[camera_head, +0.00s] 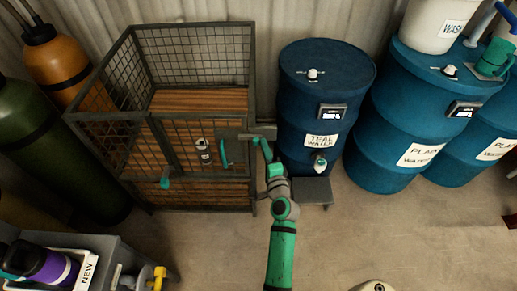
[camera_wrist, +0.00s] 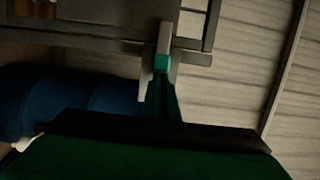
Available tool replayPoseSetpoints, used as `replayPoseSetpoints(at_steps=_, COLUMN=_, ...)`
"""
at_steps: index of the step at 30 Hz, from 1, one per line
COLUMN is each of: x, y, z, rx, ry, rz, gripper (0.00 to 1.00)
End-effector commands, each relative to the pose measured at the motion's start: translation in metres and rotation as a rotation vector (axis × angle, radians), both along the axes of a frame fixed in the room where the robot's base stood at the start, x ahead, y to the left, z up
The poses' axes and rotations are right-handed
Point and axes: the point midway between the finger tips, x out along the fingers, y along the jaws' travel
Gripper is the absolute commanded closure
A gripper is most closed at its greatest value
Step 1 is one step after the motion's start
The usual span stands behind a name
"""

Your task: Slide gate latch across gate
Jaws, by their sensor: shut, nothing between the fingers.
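The gate (camera_head: 178,147) is the mesh front of a dark metal cage. The latch, a grey bar (camera_head: 238,135), lies at the gate's right edge by the corner post. A teal curved handle (camera_head: 225,153) sits just below it. My gripper (camera_head: 262,144) is shut and empty at the right end of the latch. In the wrist view my gripper (camera_wrist: 161,62) is close against grey metalwork of the cage (camera_wrist: 110,38). Whether the fingers touch the latch I cannot tell, and the arm partly hides that spot.
A blue drum labelled teal water (camera_head: 325,105) stands right of the cage, close to my gripper. More blue drums (camera_head: 385,120) stand further right. Orange (camera_head: 57,60) and green (camera_head: 40,135) cylinders are at the left. A grey cart (camera_head: 105,265) is at lower left. The floor (camera_head: 210,245) in front is clear.

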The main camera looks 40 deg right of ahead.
Motion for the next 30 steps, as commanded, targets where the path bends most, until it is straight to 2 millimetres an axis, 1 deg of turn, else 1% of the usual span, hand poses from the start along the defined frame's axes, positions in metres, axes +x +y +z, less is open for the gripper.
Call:
replayPoseSetpoints(at_steps=1, x=0.007, y=0.011, z=0.000, rx=0.005, ry=0.001, rz=0.025, gripper=1.00)
replayPoseSetpoints(at_steps=5, x=0.006, y=0.009, z=0.000, rx=0.006, ry=0.001, rz=0.026, gripper=1.00)
replayPoseSetpoints(at_steps=8, x=0.004, y=0.002, z=-0.001, rx=0.005, ry=0.001, rz=0.025, gripper=1.00)
replayPoseSetpoints(at_steps=14, x=-0.007, y=-0.023, z=0.000, rx=0.003, ry=0.000, rz=0.018, gripper=1.00)
replayPoseSetpoints(at_steps=24, x=-0.064, y=0.001, z=-0.002, rx=0.002, ry=0.001, rz=0.019, gripper=1.00)
replayPoseSetpoints(at_steps=30, x=-0.089, y=0.011, z=-0.001, rx=0.001, ry=0.001, rz=0.020, gripper=1.00)
